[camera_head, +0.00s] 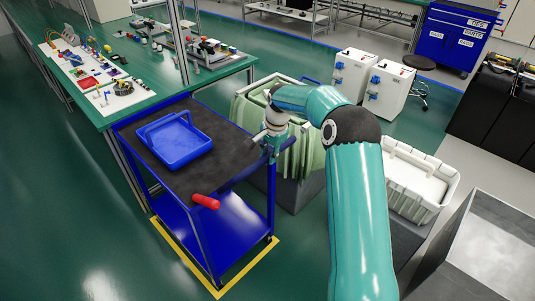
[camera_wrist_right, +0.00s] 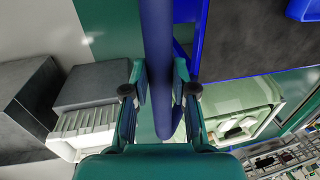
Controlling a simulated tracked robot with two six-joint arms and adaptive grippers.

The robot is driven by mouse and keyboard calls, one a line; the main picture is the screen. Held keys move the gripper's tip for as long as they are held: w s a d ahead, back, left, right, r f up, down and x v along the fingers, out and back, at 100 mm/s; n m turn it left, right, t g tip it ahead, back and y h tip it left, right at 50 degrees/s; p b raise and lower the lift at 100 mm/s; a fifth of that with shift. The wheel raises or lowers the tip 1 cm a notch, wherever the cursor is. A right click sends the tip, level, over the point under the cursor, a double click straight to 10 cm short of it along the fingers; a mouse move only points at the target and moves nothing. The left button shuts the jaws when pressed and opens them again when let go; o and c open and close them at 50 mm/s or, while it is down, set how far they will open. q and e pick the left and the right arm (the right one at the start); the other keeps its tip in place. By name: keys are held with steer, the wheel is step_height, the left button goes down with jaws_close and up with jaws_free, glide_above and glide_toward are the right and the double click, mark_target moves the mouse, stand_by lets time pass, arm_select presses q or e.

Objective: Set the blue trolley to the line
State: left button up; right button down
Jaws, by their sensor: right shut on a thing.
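The blue trolley (camera_head: 232,228) stands on the green floor, with a dark top, a lower blue shelf and wheels. A yellow line (camera_head: 250,267) on the floor shows along its near sides, forming a corner below it; its far part is hidden by the trolley. My right gripper (camera_head: 268,146) is at the trolley's right side, at the handle bar. In the right wrist view, the fingers of this gripper (camera_wrist_right: 160,88) are on both sides of the blue handle bar (camera_wrist_right: 157,40), shut on it. My left gripper is not in view.
A green-topped workbench (camera_head: 200,82) stands behind and left. A bin with green lining (camera_head: 247,103) and a white crate (camera_head: 441,186) stand to the right. The floor at front left is clear.

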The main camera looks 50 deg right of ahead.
steer(key=shift+w+d+r, duration=0.15)
steer(key=shift+w, duration=0.1)
steer(key=c, duration=1.2)
jaws_free()
steer(key=shift+o, duration=1.3)
step_height(320, 180, up, 12)
steer(key=s, duration=0.2)
steer(key=shift+s+f, duration=0.2)
steer(key=shift+f, duration=0.05)
